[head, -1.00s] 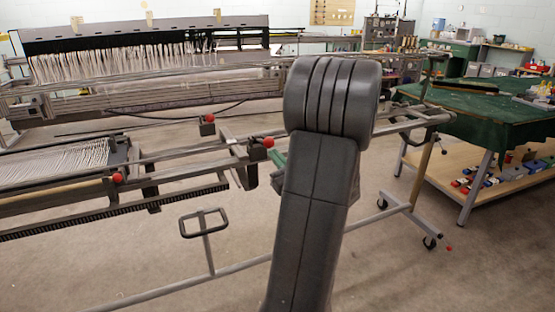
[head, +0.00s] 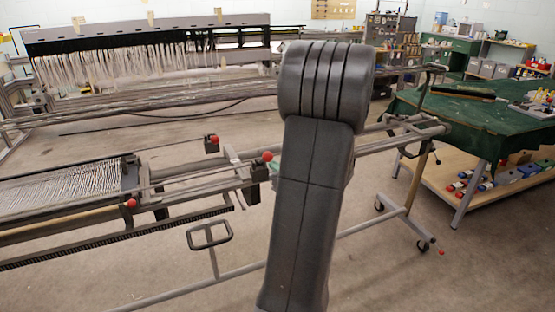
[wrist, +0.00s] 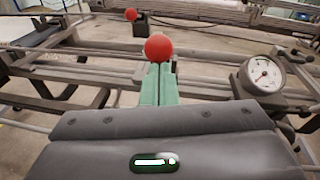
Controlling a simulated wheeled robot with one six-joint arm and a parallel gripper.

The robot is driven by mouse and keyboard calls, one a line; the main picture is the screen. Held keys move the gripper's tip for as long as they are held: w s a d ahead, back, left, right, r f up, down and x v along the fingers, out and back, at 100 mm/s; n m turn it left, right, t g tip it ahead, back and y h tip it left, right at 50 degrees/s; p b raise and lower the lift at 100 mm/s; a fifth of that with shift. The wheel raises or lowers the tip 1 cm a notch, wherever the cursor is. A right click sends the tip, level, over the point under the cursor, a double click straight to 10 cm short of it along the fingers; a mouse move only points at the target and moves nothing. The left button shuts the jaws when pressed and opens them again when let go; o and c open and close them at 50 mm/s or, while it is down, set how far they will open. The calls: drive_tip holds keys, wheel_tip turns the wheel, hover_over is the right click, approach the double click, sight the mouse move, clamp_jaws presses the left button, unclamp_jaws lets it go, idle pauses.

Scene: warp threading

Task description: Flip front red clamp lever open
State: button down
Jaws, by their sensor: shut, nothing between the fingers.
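Red ball knobs of clamp levers show on the loom frame. One knob (head: 267,156) is just left of my arm in the head view. Another (head: 131,203) is nearer at the left, and a third (head: 214,139) is farther back. In the wrist view my gripper (wrist: 158,78) has its green fingers shut and empty. A red knob (wrist: 158,47) appears right at the fingertips; I cannot tell whether they touch it. A second red knob (wrist: 131,14) is farther off. In the head view only a bit of green finger shows beside my arm, which hides the rest.
Dark rails of the loom frame (wrist: 60,65) cross under and beyond my gripper. A round dial gauge (wrist: 263,75) stands close at the right. A green-topped workbench (head: 470,115) is to the right. Open floor lies in front of the frame.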

drive_tip(key=w+a+r+g+h+p, duration=0.1)
drive_tip(key=w+a+r+p, duration=0.3)
drive_tip(key=w+r+p, duration=0.4)
drive_tip(key=shift+w+a+r+g+h+p, duration=0.25)
drive_tip(key=shift+w+g+p, duration=0.55)
drive_tip(key=shift+w+p, duration=0.45)
drive_tip(key=shift+s, duration=0.1)
drive_tip(key=s+d+r, duration=0.5)
drive_tip(key=s+r, duration=0.1)
drive_tip(key=r, duration=0.4)
drive_tip(key=shift+s+r+p, duration=0.2)
drive_tip(key=shift+p, duration=0.25)
drive_tip(key=shift+d, duration=0.1)
